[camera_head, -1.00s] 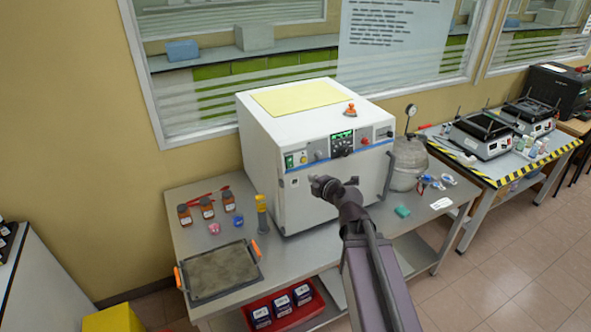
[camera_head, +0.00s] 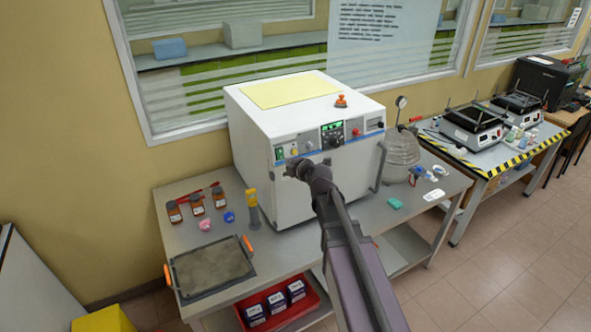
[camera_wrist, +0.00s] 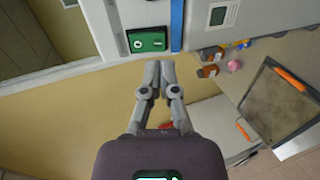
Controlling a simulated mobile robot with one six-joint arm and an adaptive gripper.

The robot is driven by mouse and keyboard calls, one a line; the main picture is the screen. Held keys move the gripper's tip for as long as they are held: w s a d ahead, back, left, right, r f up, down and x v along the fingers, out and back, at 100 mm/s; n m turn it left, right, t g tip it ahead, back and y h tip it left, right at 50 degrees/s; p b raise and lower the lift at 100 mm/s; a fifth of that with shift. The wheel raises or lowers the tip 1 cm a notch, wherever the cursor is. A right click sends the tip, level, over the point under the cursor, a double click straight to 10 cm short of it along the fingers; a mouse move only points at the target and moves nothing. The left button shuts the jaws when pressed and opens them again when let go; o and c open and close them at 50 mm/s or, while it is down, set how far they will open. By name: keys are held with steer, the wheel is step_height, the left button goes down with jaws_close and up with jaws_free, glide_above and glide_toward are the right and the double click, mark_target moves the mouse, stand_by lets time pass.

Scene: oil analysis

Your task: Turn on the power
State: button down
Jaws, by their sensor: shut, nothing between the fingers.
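A white oven-like machine (camera_head: 265,190) stands on a metal table, its front panel carrying a display, knobs and a blue stripe. I cannot tell whether the switch is on or off. The small display (camera_head: 331,127) is lit green. My gripper (camera_wrist: 160,66) is shut and empty, its fingertips just below the green switch in the wrist view.
Brown bottles (camera_head: 196,203), a yellow-topped cylinder (camera_head: 253,208) and a tray with orange handles (camera_head: 212,268) are left of the machine. A metal vessel with a gauge (camera_head: 400,150) stands to its right. A red bin (camera_head: 278,304) with boxes is below.

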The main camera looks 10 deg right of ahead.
mark_target(281, 158)
steer(key=shift+b+x, duration=0.5)
steer(key=shift+x, duration=1.5)
steer(key=shift+w+a+f, duration=0.1)
steer(key=shift+w+f, duration=0.15)
steer(key=shift+s+r, duration=0.1)
steer(key=shift+r, duration=0.2)
